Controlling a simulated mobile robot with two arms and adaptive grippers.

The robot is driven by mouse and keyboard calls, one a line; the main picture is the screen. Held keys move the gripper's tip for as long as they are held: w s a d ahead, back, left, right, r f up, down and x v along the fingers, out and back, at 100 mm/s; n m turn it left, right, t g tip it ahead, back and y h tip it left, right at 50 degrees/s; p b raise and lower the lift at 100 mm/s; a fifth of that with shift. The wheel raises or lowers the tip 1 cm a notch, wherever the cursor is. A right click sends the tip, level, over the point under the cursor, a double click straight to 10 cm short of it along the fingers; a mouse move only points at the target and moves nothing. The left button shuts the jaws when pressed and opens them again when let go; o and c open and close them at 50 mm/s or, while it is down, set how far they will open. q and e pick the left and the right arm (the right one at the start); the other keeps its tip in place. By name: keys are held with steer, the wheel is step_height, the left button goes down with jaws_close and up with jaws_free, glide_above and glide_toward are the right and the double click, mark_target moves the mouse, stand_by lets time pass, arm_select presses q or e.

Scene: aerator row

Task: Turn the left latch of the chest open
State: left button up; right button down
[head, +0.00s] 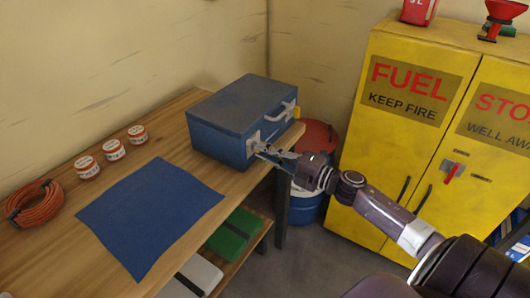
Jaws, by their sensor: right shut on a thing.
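The blue chest (215,137) stands on the wooden bench with its lid down. Its front, with a pale handle (281,112), faces right. The left latch (252,143) is at the near end of this front, partly hidden by my gripper. A yellowish right latch (297,112) shows at the far end. My right gripper (262,149) reaches in from the right and is shut on the left latch. Its fingertips are small here, and the latch's exact angle cannot be told. My left gripper is not in view.
The wooden bench (58,243) holds a blue mat (150,215), several white-and-red tins (113,149) and an orange hose coil (36,204). A red-lidded blue drum (309,203) stands behind my right arm. A yellow fuel cabinet (388,140) stands at the right.

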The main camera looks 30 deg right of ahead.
steer(key=shift+f, duration=0.1)
steer(key=c, duration=2)
jaws_free()
steer(key=v, duration=1.2)
